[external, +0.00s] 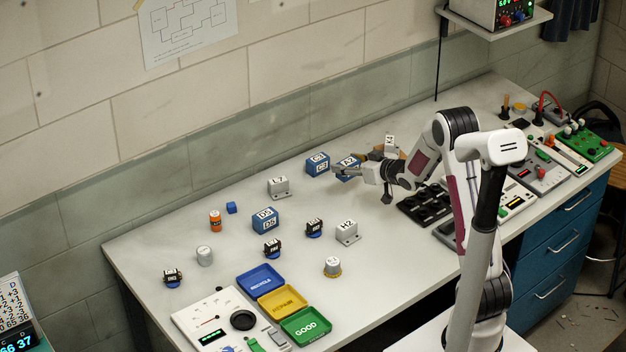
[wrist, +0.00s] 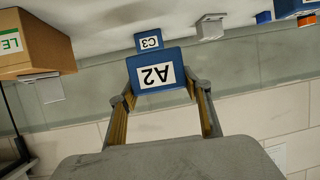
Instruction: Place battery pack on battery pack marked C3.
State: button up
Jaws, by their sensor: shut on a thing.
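My gripper (external: 362,168) is shut on a blue battery pack marked A2 (external: 347,162), above the bench. In the wrist view the held pack (wrist: 157,82) sits between the two fingers, its white A2 label upside down in the picture. The blue battery pack marked C3 (external: 317,165) stands on the bench just left of the held pack in the external view. In the wrist view C3 (wrist: 149,42) shows beyond the held pack, partly hidden by it. The two packs look apart, but the exact gap is hard to tell.
A grey block marked L7 (external: 278,187) and a blue pack pair marked D3 and D5 (external: 265,220) stand left of C3. A grey block marked H2 (external: 347,231) stands in front. A brown box (wrist: 35,43) is at the left of the wrist view. The wall runs behind.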

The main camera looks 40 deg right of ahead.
jog(key=w+r+n+g+y, duration=0.1)
jog(key=w+r+n+y, duration=0.2)
jog(key=w+r, duration=0.4)
jog(key=w+y, duration=0.1)
jog(key=w, duration=0.7)
jog(key=shift+w+d+r+n, duration=0.15)
jog(key=shift+w+d+n, duration=0.15)
jog(key=shift+d+n, duration=0.1)
dwell(0.5)
send_over(318, 158)
jog(key=shift+f, duration=3.15)
jog(key=shift+f, duration=1.9)
jog(key=shift+f, duration=0.1)
